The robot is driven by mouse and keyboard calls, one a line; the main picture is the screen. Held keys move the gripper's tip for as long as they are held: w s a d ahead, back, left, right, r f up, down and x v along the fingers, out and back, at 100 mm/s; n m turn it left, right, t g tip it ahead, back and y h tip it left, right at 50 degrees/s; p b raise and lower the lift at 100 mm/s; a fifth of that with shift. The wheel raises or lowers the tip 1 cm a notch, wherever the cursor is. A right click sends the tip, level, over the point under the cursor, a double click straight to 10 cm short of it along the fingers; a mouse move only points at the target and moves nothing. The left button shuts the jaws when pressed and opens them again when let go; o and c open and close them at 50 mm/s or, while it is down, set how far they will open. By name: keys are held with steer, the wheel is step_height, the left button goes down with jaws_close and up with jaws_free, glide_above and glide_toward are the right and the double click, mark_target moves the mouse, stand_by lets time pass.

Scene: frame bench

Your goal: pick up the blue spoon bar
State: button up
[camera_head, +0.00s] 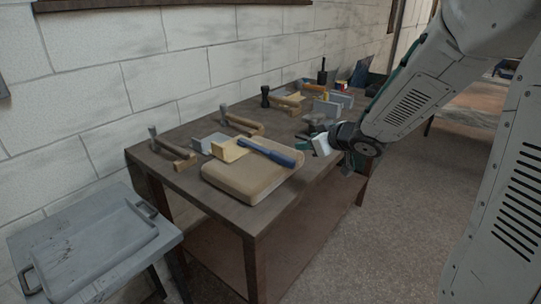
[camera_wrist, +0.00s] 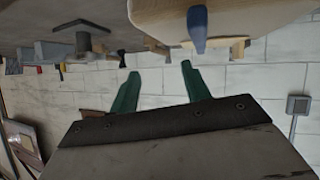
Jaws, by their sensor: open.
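The blue spoon bar (camera_head: 273,153) lies on top of a tan, rounded board-like block (camera_head: 246,180) near the front of the bench, its thicker end toward the right. In the wrist view the blue bar (camera_wrist: 197,30) shows at the top, against the pale block (camera_wrist: 235,14). My gripper (camera_head: 306,146) is just right of the bar's right end, apart from it. In the wrist view its two green fingers (camera_wrist: 160,74) are spread with nothing between them.
Several hammers, such as one at the left (camera_head: 172,151), and grey metal pieces lie on the wooden bench (camera_head: 192,196). A yellowish block (camera_head: 228,150) sits beside the bar. A grey tray (camera_head: 88,252) stands at lower left. A block wall runs behind.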

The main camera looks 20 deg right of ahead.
mark_target(273, 151)
steer(key=a+f+y, duration=0.1)
steer(key=a+y, duration=0.1)
steer(key=a+f+n+y, duration=0.1)
steer(key=a+f+y, duration=0.1)
steer(key=shift+w+n+g, duration=0.15)
steer(key=shift+n+g, duration=0.15)
steer(key=shift+g, duration=0.1)
steer(key=x, duration=0.4)
steer(key=a+x, duration=0.1)
steer(key=x, duration=0.1)
steer(key=shift+r, duration=0.35)
steer(key=shift+w+a+f, duration=0.15)
steer(key=shift+w+a, duration=0.1)
steer(key=shift+w, duration=0.1)
jaws_close()
